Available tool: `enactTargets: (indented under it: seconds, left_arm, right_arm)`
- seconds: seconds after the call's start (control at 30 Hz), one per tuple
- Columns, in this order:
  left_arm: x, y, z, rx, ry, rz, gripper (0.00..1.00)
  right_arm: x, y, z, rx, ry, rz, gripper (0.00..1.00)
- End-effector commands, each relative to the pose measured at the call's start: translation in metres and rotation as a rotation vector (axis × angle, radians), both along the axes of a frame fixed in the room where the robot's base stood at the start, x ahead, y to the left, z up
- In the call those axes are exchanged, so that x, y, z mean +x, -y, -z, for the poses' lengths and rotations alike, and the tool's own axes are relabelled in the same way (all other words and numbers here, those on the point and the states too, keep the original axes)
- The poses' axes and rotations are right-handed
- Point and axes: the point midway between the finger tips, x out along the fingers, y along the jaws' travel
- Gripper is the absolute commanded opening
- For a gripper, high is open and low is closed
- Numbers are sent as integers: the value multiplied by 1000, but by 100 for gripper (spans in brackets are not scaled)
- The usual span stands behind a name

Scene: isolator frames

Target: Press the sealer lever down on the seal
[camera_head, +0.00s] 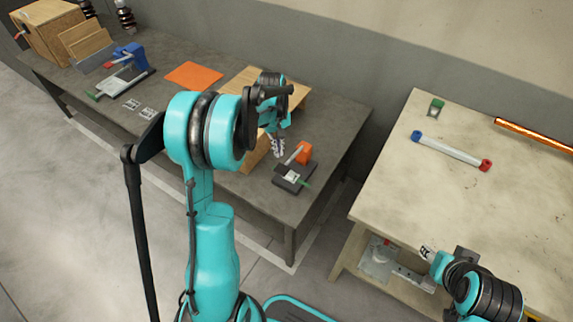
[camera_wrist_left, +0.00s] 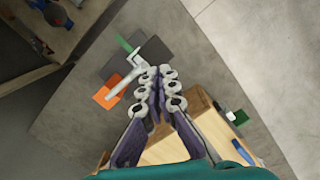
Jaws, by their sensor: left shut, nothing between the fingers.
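The sealer has a dark base (camera_head: 284,184), an orange block (camera_head: 304,152), a pale lever (camera_head: 294,157) and a green tab at one edge. A small white patch, perhaps the seal, lies on the base. In the left wrist view the lever (camera_wrist_left: 125,83) runs from the orange block (camera_wrist_left: 107,93) across the dark base (camera_wrist_left: 153,53); its height above the base is unclear. My right gripper (camera_head: 430,252) is by the right table, jaws unclear.
A wooden block (camera_head: 255,152) and board stand close to my left gripper. A blue device (camera_head: 132,55), an orange mat (camera_head: 194,75) and small printed cards (camera_head: 148,112) lie further left. The right table (camera_head: 400,180) holds a blue-and-red-ended tube (camera_head: 452,150).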

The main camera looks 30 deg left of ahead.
Motion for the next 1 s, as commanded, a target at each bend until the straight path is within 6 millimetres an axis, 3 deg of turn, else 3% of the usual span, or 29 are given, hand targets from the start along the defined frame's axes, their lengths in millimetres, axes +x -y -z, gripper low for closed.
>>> enactTargets:
  seconds: [0.47, 1.0]
  left_arm:
    - [0, 0, 5, 0, 0, 0, 0]
    - [-3, 5, 65, 0, 0, 0, 0]
  right_arm:
    - [0, 0, 4, 0, 0, 0, 40]
    - [0, 0, 46, 0, 0, 0, 40]
